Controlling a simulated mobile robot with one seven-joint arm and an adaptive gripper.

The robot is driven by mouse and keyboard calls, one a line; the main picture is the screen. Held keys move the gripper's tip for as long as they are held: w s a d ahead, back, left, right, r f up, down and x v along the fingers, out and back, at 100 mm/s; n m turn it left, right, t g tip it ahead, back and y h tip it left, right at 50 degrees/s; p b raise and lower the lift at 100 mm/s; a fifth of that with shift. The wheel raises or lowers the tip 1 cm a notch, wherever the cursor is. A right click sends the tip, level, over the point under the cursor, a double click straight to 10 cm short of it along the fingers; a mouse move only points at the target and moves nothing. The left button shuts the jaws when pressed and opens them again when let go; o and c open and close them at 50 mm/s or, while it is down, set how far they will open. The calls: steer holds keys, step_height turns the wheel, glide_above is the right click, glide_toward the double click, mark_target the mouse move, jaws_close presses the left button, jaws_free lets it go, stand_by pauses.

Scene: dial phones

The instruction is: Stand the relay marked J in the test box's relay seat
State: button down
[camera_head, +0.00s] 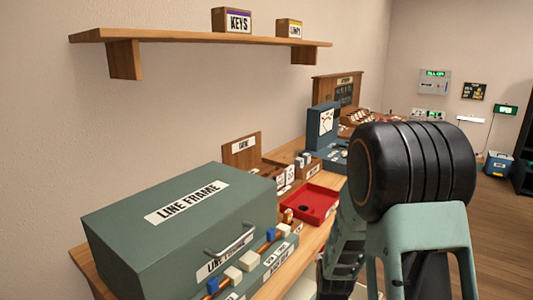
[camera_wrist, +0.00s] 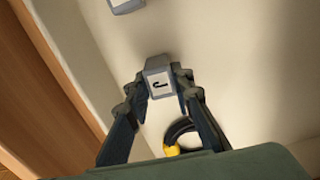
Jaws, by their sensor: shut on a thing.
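The relay marked J (camera_wrist: 157,66) is a small grey block with a white label in the wrist view. My gripper (camera_wrist: 160,84) is shut on it, one finger on each side. In the head view my arm hides the gripper and the relay. A blue box with a raised lid (camera_head: 323,121) stands farther along the bench in the head view. I cannot tell for sure whether it is the test box, and no relay seat can be made out.
The wrist view shows another grey block (camera_wrist: 126,4), a dark coil with a yellow end (camera_wrist: 172,150) and a wooden edge (camera_wrist: 40,75). In the head view, the large LINE FRAME box (camera_head: 150,225) and a red tray (camera_head: 322,192) occupy the bench; a shelf (camera_head: 190,36) hangs above.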

steer(key=shift+r+p, duration=2.45)
steer(key=shift+r, duration=0.65)
steer(key=shift+r+p, duration=0.4)
steer(key=shift+p, duration=0.15)
step_height(320, 180, up, 11)
steer(key=w+n+p, duration=0.1)
steer(key=n+p, duration=0.6)
steer(key=p, duration=1)
steer(key=shift+w+f+n+p, duration=0.2)
steer(key=shift+n+p, duration=0.15)
steer(key=shift+n, duration=0.05)
